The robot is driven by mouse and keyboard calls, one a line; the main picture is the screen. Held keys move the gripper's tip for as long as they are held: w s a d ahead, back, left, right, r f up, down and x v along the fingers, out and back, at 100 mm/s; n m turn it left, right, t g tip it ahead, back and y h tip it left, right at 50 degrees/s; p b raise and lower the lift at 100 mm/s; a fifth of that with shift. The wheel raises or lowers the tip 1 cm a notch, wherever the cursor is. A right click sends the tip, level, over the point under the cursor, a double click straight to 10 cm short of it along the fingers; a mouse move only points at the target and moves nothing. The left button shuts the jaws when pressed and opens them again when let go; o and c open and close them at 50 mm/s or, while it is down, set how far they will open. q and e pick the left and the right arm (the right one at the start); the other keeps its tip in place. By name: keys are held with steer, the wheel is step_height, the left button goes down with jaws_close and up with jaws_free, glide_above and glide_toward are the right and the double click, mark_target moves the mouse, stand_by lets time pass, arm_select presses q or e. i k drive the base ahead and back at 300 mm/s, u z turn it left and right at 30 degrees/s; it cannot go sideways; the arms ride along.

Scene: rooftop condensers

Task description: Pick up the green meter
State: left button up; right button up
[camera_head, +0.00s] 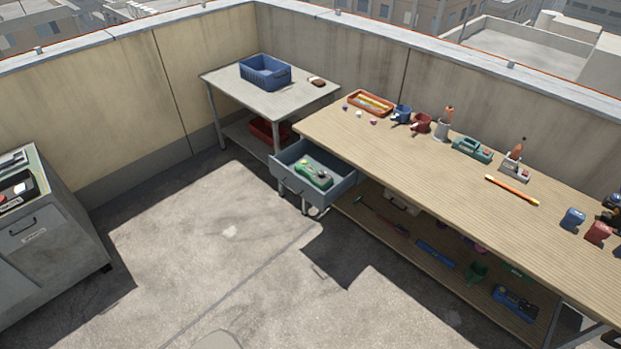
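A green device (314,175) with a light patch on its face lies in the open grey drawer (290,183) at the left end of the long wooden workbench (420,165). It looks like the green meter, but is too small to be certain. A teal-green case-like object (472,149) stands on the benchtop near the wall. A dark green object (477,271) is on the lower shelf. Neither of my grippers is in view.
A grey side table (225,77) holds a blue crate (265,76). An orange tray (371,103), mugs and tools line the bench's back edge. A grey cabinet (45,235) stands at left. The concrete floor (215,235) before the drawer is clear.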

mark_target(308, 169)
steer(key=u, duration=0.65)
steer(key=i, duration=0.55)
steer(key=u, duration=0.8)
steer(key=i, duration=0.7)
steer(key=z, duration=0.45)
steer(key=i, duration=0.6)
steer(key=z, duration=0.6)
